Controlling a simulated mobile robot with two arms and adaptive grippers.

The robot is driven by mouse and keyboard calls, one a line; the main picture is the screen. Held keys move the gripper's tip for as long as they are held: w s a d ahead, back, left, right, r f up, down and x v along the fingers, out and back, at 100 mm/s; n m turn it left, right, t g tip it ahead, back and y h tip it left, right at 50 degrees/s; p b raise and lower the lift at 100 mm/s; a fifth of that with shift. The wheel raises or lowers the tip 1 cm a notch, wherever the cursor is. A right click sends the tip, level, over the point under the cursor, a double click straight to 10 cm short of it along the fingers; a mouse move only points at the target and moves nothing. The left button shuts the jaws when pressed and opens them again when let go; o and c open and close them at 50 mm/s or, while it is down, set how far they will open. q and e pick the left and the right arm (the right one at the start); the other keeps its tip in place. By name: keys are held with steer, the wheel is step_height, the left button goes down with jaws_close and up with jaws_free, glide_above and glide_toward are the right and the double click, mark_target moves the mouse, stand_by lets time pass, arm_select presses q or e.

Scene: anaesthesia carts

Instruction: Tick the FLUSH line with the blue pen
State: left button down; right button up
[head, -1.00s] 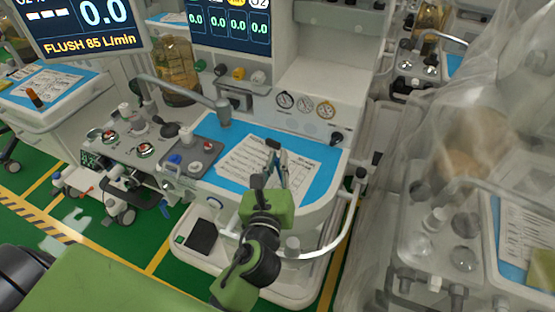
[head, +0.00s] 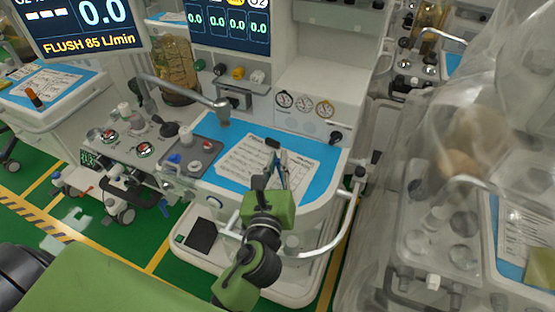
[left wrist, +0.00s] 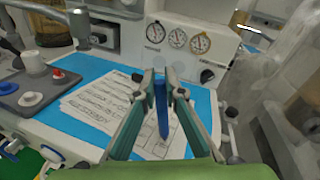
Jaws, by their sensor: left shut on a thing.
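The blue pen (left wrist: 161,110) is held between the fingers of my left gripper (left wrist: 163,88) in the left wrist view, its length running down the picture over the paper. In the head view my left gripper (head: 277,160) is over the right part of the printed sheets (head: 245,168), and the pen is mostly hidden there. The sheets also show in the left wrist view (left wrist: 100,105), partly covered by the fingers. I cannot tell whether the pen touches the paper. The FLUSH line cannot be read on the sheet. My right gripper is not in view.
The sheets lie on a blue mat (head: 322,172) on the cart top. A grey tray (head: 203,152) with small knobs is on the left. Gauges (head: 305,103) face the mat from behind. A screen (head: 85,25) reads "FLUSH 85 L/min". A plastic-draped cart (head: 430,215) stands at the right.

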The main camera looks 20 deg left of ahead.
arm_select(q)
steer(key=shift+s+d+p, duration=0.1)
steer(key=shift+d+p, duration=0.2)
steer(key=shift+p, duration=0.1)
stand_by(0.6)
step_height(320, 180, up, 7)
steer(key=p, duration=0.8)
stand_by(0.4)
steer(key=shift+f, duration=0.1)
